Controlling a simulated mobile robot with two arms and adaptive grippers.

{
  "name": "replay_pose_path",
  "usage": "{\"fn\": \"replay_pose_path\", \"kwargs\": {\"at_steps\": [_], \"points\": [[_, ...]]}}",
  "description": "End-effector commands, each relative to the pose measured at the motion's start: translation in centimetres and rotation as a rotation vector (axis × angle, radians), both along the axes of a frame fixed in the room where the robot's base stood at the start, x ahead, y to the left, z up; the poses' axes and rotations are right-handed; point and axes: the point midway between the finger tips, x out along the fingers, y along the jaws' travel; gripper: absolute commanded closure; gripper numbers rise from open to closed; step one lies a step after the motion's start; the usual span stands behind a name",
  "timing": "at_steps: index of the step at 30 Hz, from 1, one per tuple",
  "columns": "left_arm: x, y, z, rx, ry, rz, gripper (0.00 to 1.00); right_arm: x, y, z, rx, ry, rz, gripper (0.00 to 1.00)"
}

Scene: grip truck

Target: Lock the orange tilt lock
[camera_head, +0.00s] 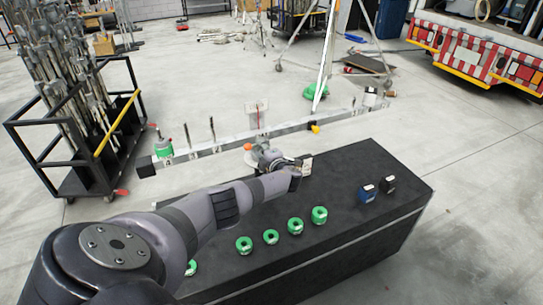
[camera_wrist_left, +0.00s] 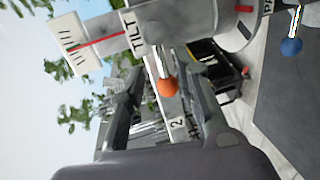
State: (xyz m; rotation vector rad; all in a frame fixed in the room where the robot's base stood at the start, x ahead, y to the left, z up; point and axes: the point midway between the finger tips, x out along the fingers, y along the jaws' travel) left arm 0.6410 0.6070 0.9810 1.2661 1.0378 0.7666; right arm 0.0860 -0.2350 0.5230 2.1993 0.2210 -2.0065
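In the left wrist view the orange tilt lock (camera_wrist_left: 168,86) is an orange ball on a thin metal lever. It hangs from a grey part marked TILT (camera_wrist_left: 132,32). My left gripper (camera_wrist_left: 166,78) is open, with one dark finger on each side; the orange ball shows between them, and contact cannot be told. In the head view the orange ball (camera_head: 248,147) shows just left of my left gripper (camera_head: 268,158), at the grip head above the black case. My right gripper is not in view.
A blue knob (camera_wrist_left: 291,46) sits on a lever near the PAN marking. The black case (camera_head: 360,165) carries green rings (camera_head: 295,226) and small blue and black boxes. A long bar (camera_head: 215,148) extends behind. A pole cart (camera_head: 100,150) stands left.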

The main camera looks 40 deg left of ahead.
Motion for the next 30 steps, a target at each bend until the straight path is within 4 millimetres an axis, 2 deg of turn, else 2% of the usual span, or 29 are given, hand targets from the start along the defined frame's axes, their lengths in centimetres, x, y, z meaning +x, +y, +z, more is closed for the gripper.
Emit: {"fn": "replay_pose_path", "kwargs": {"at_steps": [18, 30], "points": [[-3.2, -7.8, 1.5, -0.002, 0.005, -0.004, 0.7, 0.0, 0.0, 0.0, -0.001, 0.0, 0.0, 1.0], [-3.5, -8.5, 1.7, -0.002, 0.005, -0.002, 0.7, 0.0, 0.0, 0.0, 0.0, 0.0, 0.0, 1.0]]}}
